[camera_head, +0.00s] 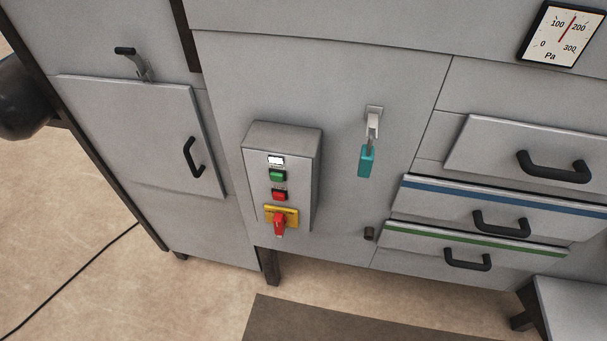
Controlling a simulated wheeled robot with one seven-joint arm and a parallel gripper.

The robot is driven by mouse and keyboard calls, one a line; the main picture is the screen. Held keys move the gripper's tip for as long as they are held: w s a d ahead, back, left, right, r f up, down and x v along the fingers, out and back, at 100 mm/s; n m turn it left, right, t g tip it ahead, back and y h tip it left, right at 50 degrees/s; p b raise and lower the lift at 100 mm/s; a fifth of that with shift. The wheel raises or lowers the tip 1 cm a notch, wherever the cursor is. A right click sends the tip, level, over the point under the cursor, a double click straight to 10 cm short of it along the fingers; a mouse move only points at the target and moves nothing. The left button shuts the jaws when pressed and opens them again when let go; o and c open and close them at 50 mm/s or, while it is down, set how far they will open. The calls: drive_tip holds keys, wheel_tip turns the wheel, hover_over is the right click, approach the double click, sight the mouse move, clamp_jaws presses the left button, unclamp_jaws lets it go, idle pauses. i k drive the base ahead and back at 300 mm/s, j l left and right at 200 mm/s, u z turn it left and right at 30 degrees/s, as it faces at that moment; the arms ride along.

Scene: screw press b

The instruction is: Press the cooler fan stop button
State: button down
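A grey control box (303,195) is mounted on the front of the grey machine cabinet. From top to bottom its face has a white indicator (275,160), a green button (277,176), a red button (279,195) and a red rotary switch (279,226) on a yellow plate (267,212). The labels beside the buttons are too small to read. The red button looks like the stop button. My gripper is not in view.
A key with a teal tag (366,162) hangs right of the box. Drawers with black handles (502,222) are at the right, and a pressure gauge (560,35) is above them. A door with a black handle (194,158) is at the left. A black cable (68,280) lies on the floor.

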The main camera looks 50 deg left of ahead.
sight(279, 196)
drive_tip(key=u, duration=2.35)
drive_tip(key=k+j, duration=0.05)
